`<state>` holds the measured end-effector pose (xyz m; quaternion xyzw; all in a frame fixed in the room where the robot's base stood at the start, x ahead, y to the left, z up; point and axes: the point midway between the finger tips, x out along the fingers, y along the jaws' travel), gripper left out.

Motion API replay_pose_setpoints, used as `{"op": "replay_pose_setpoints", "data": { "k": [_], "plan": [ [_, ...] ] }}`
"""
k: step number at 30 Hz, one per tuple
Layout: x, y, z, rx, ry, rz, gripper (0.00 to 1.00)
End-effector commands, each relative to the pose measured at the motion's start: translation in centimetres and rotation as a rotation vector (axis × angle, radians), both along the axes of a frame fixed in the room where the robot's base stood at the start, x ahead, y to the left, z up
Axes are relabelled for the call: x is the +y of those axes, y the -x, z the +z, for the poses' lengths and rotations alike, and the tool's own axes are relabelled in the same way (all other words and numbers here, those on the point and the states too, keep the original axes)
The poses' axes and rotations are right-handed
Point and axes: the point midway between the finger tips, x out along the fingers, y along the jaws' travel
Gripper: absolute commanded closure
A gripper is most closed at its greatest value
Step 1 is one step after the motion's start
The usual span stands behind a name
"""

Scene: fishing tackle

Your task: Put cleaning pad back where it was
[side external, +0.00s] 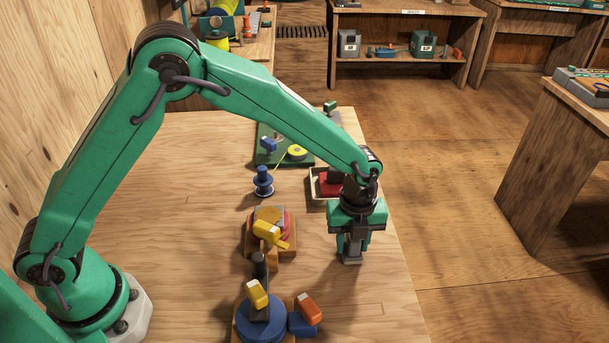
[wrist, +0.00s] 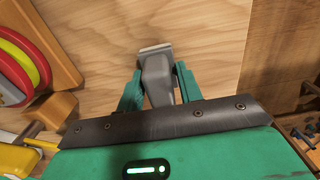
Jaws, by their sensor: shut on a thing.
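My gripper (side external: 352,240) points down over the right part of the wooden table. It is shut on a grey, handled piece with a pale lower edge, which I take to be the cleaning pad (side external: 351,260). In the wrist view the cleaning pad (wrist: 156,72) sits between the two green fingers, its wide pale end pointing away from my wrist. I cannot tell whether it touches the tabletop. A cream tray (side external: 313,188) with a red item in it stands just behind my gripper, which partly hides it.
A wooden stand with a red disc and yellow part (side external: 268,232) is left of my gripper. A blue round fixture (side external: 262,322) is nearer the front. A blue spool (side external: 263,182) and green board (side external: 270,155) stand behind. The table's right edge (side external: 405,265) is close.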

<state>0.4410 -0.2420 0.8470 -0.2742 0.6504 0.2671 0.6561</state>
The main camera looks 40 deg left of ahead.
Motion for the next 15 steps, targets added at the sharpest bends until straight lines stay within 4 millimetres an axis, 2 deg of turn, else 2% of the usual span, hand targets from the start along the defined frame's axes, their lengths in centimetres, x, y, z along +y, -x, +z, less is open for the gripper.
{"op": "replay_pose_setpoints", "data": {
  "k": [7, 8, 10, 15],
  "plan": [
    [0.0, 0.01, -0.29, 0.001, -0.001, 0.0, 0.86],
    [0.0, 0.01, -0.26, 0.0, 0.0, 0.0, 0.58],
    [0.0, 0.01, -0.25, 0.0, 0.0, 0.0, 0.45],
    [0.01, 0.0, -0.23, 0.0, 0.0, 0.0, 0.43]
  ]
}}
